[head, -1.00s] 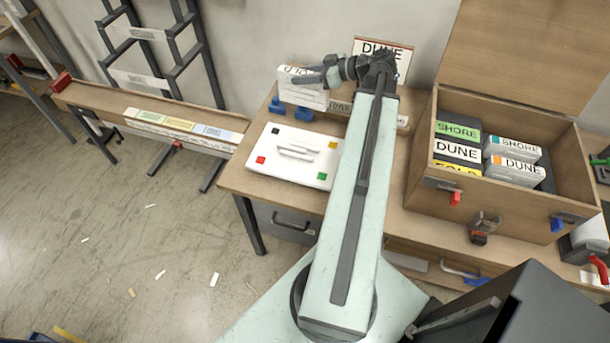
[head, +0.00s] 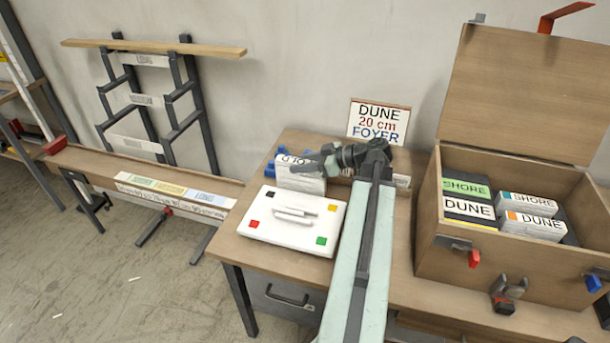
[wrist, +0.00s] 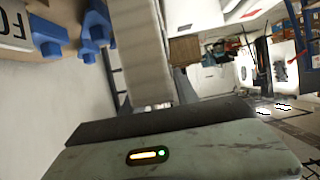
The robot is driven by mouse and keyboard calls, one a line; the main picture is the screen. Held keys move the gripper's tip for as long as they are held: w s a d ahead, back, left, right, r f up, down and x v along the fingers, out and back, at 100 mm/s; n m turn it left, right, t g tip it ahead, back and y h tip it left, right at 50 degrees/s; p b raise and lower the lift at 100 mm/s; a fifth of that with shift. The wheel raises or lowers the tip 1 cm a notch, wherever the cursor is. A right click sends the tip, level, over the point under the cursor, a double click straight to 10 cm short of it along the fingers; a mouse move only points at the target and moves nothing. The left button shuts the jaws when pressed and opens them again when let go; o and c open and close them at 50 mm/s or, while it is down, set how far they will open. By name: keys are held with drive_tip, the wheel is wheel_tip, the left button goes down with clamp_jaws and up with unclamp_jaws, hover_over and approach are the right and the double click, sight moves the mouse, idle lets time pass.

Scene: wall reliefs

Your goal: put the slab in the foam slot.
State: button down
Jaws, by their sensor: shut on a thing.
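My gripper (head: 322,160) is at the back of the bench, shut on a white slab (head: 298,178) that stands on edge with dark lettering on its top. The slab also shows as a pale upright piece in the wrist view (wrist: 146,50). I cannot tell whether it touches the bench. The open wooden crate (head: 500,268) at the right holds dark foam (head: 468,222) with a green SHORE label (head: 465,188) and a white DUNE label. Two pale slabs marked SHORE (head: 527,201) and DUNE (head: 535,224) sit beside these labels. Foam openings are largely hidden.
A sign (head: 379,122) reads DUNE, 20 cm, FOYER. A white handled panel with coloured squares (head: 280,238) lies on the bench in front of the slab. Blue blocks (wrist: 97,25) are close to the slab. The crate lid (head: 520,90) stands open. A rack (head: 155,100) stands left.

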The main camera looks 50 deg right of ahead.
wheel_tip(320, 180, down, 3)
drive_tip(key=shift+f+b, duration=0.15)
drive_tip(key=shift+b, duration=1)
drive_tip(key=shift+r, duration=0.25)
drive_tip(key=shift+f, duration=0.2)
drive_tip(key=c, duration=0.9)
unclamp_jaws()
